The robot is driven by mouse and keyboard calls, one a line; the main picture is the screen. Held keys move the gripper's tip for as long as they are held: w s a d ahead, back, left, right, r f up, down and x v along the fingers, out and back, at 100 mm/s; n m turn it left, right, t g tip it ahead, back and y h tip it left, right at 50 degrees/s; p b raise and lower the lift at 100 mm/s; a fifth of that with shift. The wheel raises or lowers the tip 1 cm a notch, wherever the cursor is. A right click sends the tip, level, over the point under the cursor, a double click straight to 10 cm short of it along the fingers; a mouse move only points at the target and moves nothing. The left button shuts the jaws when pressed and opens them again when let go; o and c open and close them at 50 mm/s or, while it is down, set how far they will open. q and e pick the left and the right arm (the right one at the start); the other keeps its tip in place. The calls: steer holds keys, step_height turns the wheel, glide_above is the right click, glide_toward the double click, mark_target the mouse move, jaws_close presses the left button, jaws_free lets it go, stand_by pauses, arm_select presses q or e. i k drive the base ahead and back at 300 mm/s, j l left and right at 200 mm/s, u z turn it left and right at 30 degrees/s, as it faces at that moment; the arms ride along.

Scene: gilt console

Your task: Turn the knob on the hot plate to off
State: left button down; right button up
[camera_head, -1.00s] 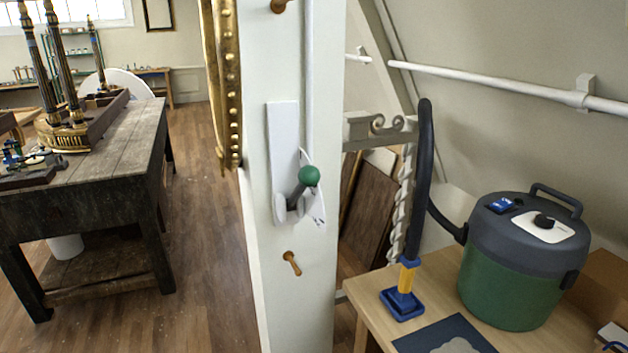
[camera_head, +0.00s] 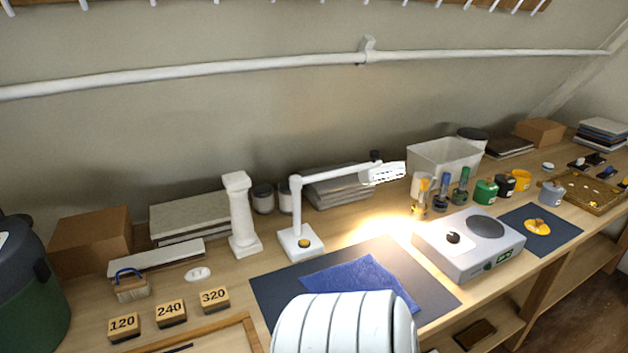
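The hot plate (camera_head: 433,248) is a pale grey box on the wooden bench at the right. A dark round heating disc (camera_head: 486,227) lies on its top. A small black knob (camera_head: 453,237) sits on a white patch left of the disc. The front face has a small lit green display (camera_head: 504,254) and a small round part beside it, too small to make out. I cannot tell the knob's setting. Neither of my grippers is in view. A white ribbed part at the bottom centre looks like part of my arm, well left of the hot plate.
A lit white desk lamp (camera_head: 297,217) stands left of the hot plate. Small bottles (camera_head: 442,192) and a white bin (camera_head: 445,158) stand behind it. A dark mat with an orange item (camera_head: 537,226) lies right. A blue cloth (camera_head: 362,281) lies left on another dark mat.

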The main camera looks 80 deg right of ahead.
mark_target(453, 237)
steer(key=z, duration=3.5)
